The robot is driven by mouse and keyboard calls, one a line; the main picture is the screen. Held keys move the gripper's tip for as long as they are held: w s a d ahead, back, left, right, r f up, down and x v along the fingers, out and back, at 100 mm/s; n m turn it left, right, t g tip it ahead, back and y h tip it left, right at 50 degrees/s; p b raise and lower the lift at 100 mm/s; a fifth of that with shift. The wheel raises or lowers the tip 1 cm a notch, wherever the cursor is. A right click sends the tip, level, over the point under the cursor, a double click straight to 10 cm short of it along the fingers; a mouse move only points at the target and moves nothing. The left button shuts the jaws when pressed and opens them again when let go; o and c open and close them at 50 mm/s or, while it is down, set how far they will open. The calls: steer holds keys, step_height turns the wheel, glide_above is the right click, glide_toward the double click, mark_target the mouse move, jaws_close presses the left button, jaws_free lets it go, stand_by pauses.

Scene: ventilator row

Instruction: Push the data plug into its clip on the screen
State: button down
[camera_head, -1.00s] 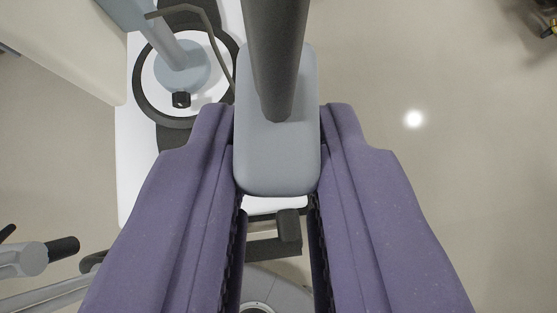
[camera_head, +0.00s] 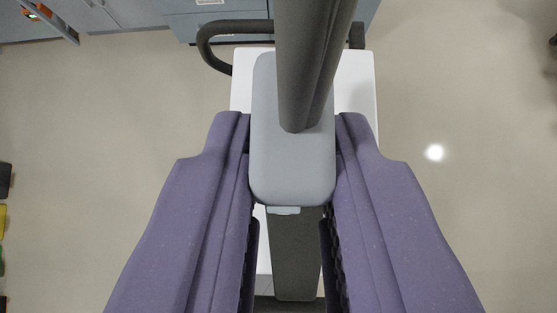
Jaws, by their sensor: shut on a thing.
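The data plug (camera_head: 291,170), a light grey rounded block with a thick dark grey cable (camera_head: 312,60) rising from it, is between the two purple fingers of my gripper (camera_head: 292,125). My gripper is shut on its sides. Below the plug is a dark grey slab (camera_head: 295,260), perhaps the screen seen from above. A small pale blue piece (camera_head: 284,211) shows at the plug's lower edge; I cannot tell whether it is the clip. The plug covers what lies directly beneath it.
A white machine top (camera_head: 356,85) with a dark curved handle (camera_head: 215,40) lies below. Blue-grey cabinets (camera_head: 190,30) stand at the top edge. Open floor (camera_head: 120,120) lies at both sides.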

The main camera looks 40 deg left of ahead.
mark_target(283, 214)
step_height(283, 214, down, 2)
steer(key=shift+d+f+b, duration=0.1)
steer(key=shift+f+b, duration=0.1)
steer(key=shift+b, duration=0.85)
steer(key=shift+d+f+b, duration=0.1)
steer(key=shift+f+b, duration=1.4)
steer(key=shift+f, duration=0.15)
steer(key=shift+s+a+f+b, duration=0.15)
steer(key=shift+a+f+b, duration=0.05)
steer(key=shift+b, duration=0.3)
steer(key=shift+f+b, duration=0.75)
steer(key=shift+f, duration=0.1)
steer(key=shift+s+f, duration=0.2)
steer(key=shift+f, duration=0.1)
steer(key=shift+w+r, duration=0.3)
steer(key=shift+r, duration=0.3)
steer(key=shift+s+d+f+b, duration=0.1)
steer(key=shift+s+f+b, duration=0.2)
steer(key=shift+f, duration=0.3)
stand_by(0.7)
steer(key=shift+w+r+p, duration=0.2)
steer(key=shift+r+p, duration=0.1)
steer(key=shift+r, duration=0.2)
stand_by(1.1)
